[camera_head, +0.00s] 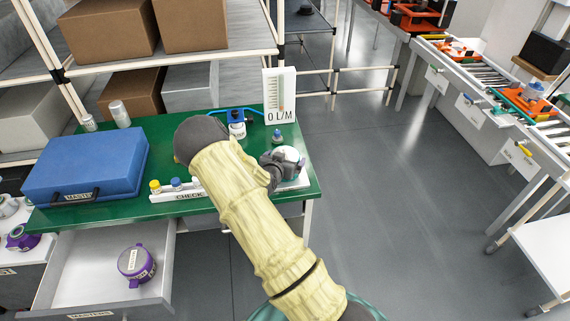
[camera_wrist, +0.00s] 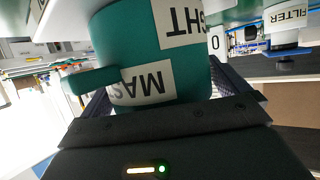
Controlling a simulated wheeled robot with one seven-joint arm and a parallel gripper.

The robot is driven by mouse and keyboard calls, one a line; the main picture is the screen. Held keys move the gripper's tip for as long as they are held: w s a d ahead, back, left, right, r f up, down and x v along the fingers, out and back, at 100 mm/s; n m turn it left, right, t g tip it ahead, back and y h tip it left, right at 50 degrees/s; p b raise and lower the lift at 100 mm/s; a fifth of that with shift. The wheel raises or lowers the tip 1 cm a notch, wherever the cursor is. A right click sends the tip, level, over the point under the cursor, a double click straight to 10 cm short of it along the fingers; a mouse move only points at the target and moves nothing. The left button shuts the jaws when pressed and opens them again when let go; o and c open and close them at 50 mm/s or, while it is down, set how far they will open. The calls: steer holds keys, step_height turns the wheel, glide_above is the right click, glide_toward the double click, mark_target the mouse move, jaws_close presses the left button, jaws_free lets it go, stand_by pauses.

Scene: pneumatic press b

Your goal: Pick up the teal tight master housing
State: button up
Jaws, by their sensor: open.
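The teal housing (camera_wrist: 130,38) fills the middle of the wrist view. It is a round body with a side stub and white labels, upside down in this view, reading "MAS…" and "…GHT". My gripper (camera_wrist: 158,92) is open, with one dark finger at each side of the housing's near end. I cannot tell whether either finger touches it. In the head view my gripper (camera_head: 277,164) is at the right end of the green bench, beside a white rounded top (camera_head: 292,154). The gripper and arm hide most of what is there.
The green bench (camera_head: 120,212) also holds a blue case (camera_head: 88,163), a "CHECK" rack (camera_head: 175,195), a blue-topped filter (camera_head: 237,122) and a 0 L/M gauge (camera_head: 280,95). An open drawer (camera_head: 85,270) holds a purple housing (camera_head: 135,262). The floor to the right is clear.

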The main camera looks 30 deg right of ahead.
steer(key=shift+r, duration=0.1)
steer(key=c, duration=1.1)
step_height(320, 180, up, 10)
steer(key=shift+b, duration=0.8)
